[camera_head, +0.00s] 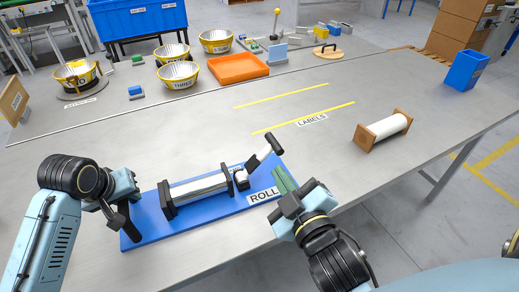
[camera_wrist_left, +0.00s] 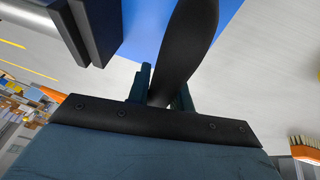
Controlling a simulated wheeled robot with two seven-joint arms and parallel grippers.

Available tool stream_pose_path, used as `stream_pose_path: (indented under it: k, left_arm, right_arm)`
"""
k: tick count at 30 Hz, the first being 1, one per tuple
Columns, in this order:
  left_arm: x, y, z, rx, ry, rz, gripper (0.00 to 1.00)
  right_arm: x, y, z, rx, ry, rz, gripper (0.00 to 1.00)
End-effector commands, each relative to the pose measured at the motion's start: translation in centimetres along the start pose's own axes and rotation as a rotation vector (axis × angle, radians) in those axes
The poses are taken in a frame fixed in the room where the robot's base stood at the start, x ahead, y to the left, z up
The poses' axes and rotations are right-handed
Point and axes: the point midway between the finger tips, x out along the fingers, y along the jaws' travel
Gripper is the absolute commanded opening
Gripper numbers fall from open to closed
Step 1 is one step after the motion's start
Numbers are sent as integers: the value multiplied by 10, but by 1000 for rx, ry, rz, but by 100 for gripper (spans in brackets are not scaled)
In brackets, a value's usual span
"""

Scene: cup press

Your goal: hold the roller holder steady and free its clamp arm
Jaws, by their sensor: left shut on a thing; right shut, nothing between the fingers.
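The roller holder is a blue base board (camera_head: 215,221) with black end brackets and a pale roller (camera_head: 198,188) lying between them. Its clamp arm (camera_head: 262,154) is a dark lever with a black grip, tilted up to the right at the right bracket. My left gripper (camera_head: 119,209) is at the board's left end, shut on a black upright handle; in the left wrist view the handle (camera_wrist_left: 187,45) rises between the fingers. My right gripper (camera_head: 284,180) is shut and empty, beside the board's right end, below and right of the clamp arm, apart from it.
A white roll on a wooden stand (camera_head: 383,130) and a blue bin (camera_head: 465,71) stand to the right. An orange tray (camera_head: 238,68) and several yellow-rimmed bowls (camera_head: 178,74) are at the back. The table middle around the LABELS sign (camera_head: 312,120) is clear.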

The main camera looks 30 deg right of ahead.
Motion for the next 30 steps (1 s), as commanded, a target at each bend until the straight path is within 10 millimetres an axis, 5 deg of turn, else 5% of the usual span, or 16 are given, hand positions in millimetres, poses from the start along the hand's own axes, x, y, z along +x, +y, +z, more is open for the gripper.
stream_pose_path:
  k: [6,17,30]
  left_arm:
    - [2,-1,2,-3,-7,-1,46]
    - [-2,-2,2,0,-7,-6,47]
    - [-87,-1,1,-1,-1,-2,47]
  right_arm:
    - [0,0,0,0,0,0,0]
    - [0,0,0,0,0,0,0]
    - [0,0,0,0,0,0,0]
